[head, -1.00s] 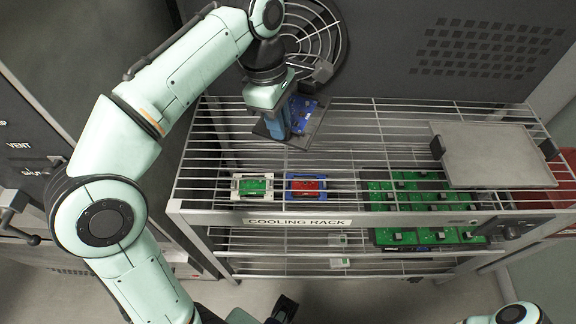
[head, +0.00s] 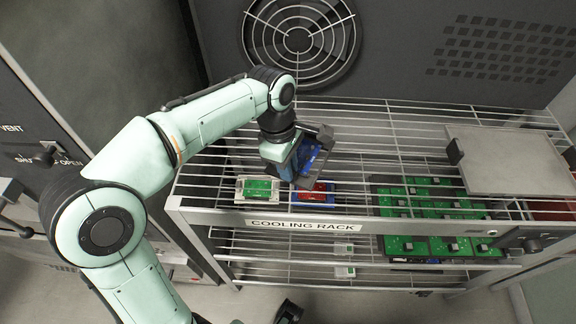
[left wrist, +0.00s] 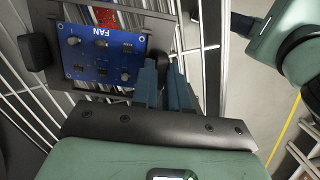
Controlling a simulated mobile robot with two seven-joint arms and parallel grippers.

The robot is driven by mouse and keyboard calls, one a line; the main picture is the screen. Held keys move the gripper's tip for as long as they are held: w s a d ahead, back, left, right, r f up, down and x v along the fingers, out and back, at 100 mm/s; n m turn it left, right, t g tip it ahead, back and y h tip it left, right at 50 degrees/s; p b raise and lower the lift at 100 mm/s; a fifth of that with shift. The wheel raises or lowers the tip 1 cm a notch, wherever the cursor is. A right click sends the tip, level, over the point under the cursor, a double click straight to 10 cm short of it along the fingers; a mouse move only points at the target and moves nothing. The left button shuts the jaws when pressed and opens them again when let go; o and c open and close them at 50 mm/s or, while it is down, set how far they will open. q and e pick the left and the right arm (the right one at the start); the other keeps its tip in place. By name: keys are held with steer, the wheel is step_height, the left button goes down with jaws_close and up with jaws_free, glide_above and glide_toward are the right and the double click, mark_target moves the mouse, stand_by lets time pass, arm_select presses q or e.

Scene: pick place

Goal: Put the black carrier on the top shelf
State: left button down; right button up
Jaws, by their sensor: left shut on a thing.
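My left gripper (head: 291,163) is shut on the black carrier (head: 325,133), a dark frame with a blue board in it. In the left wrist view the blue fingers (left wrist: 166,84) grip the carrier's right side, and the board marked FAN (left wrist: 100,55) faces the camera. In the head view the carrier is tilted, over the front left part of the top shelf (head: 410,128), a wire grid. It partly covers a red board (head: 318,192). Wire bars show beneath it in the left wrist view; I cannot tell the exact gap. My right gripper is not clearly in view.
A white carrier with a green board (head: 258,190) is left of the red one. A flat grey tray (head: 510,160) lies at the right of the top shelf. Green boards (head: 430,200) show below the wires. The shelf's middle looks clear. A fan grille (head: 299,40) is behind.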

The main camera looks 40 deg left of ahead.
arm_select(q)
steer(key=shift+f, duration=0.1)
steer(key=c, duration=1.1)
jaws_free()
steer(key=r+p, duration=0.1)
steer(key=r, duration=0.3)
steer(key=a+r+p, duration=0.1)
steer(key=r, duration=0.3)
steer(key=r+p, duration=0.1)
steer(key=r, duration=0.3)
steer(key=shift+s+a+r, duration=0.1)
steer(key=shift+s+a, duration=0.05)
steer(key=shift+a, duration=0.25)
